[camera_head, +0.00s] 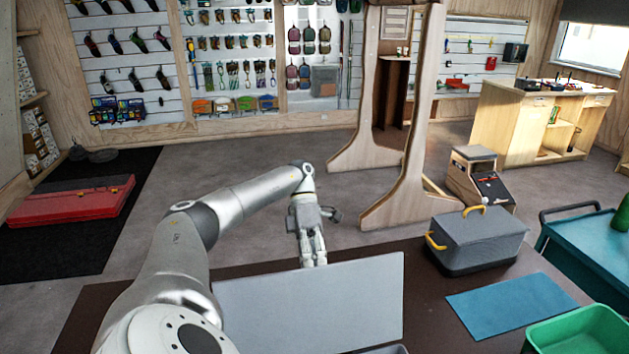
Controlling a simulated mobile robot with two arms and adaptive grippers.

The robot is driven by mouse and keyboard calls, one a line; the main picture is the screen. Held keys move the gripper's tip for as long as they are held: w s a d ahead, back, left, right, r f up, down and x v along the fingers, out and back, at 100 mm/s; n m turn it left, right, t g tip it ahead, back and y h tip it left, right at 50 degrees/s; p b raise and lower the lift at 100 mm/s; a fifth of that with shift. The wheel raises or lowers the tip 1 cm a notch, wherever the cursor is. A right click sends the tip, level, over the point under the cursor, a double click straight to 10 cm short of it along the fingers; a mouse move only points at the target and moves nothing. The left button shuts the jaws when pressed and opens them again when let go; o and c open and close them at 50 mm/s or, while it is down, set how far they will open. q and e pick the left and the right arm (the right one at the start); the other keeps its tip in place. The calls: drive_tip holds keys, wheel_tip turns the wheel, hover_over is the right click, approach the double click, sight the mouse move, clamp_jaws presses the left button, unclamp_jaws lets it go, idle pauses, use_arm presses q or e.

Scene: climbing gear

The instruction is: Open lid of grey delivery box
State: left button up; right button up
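A flat grey panel (312,306), which looks like the lid of the grey delivery box, stands raised or steeply tilted at the table's front. A small piece of grey edge (388,350), perhaps the box body, shows below it at the bottom of the picture. The rest of the box is out of view. My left gripper (314,262) points down at the panel's far top edge. Its fingertips are partly hidden there, so I cannot tell whether they touch the panel or are open or shut. My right gripper is not in view.
On the brown table (425,300), right of the panel, are a grey case with yellow handles (478,240), a blue mat (510,303) and a green bin (582,332). A teal cart (585,250) stands at the right. A wooden stand (405,190) rises behind the table.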

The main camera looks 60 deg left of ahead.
use_arm(q)
wheel_tip(320, 180, up, 10)
idle(1.0)
idle(0.7)
